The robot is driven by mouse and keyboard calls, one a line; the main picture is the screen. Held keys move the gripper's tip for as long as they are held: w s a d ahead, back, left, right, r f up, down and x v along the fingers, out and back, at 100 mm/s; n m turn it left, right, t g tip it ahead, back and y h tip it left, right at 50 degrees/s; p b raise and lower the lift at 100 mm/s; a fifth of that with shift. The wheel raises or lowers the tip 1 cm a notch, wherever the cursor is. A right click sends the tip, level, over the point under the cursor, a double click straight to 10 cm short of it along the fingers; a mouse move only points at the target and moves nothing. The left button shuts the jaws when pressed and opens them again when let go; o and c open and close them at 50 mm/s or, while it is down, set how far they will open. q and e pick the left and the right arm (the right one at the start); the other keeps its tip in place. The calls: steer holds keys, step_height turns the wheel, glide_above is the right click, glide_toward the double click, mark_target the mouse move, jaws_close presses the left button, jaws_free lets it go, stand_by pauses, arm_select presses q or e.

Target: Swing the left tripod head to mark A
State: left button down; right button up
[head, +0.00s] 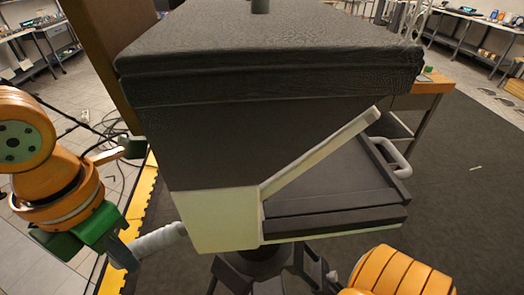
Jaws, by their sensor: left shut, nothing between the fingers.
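A big teleprompter-like unit with a black cloth hood (270,60) and a pale grey lower body (215,218) fills the middle of the head view. It sits on a black tripod head (255,262), only partly visible under it. A grey ribbed pan handle (158,241) sticks out to the left from below the unit. My left gripper (122,252), green at its base, is at the outer end of this handle, shut with nothing held. Whether it touches the handle I cannot tell. Mark A is not visible. My right gripper is out of view.
A yellow-edged mat border (138,208) runs along the left floor. Cables (90,120) lie on the tiles there. A wooden table (425,92) stands behind at right, with work benches (470,14) further back. The dark floor (460,190) at right is mostly clear.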

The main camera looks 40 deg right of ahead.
arm_select(q)
step_height(320, 180, down, 6)
steer(key=b, duration=0.5)
steer(key=shift+f+b, duration=0.15)
steer(key=shift+b, duration=0.2)
stand_by(0.5)
steer(key=shift+w+d+p, duration=0.25)
steer(key=shift+w+p, duration=0.75)
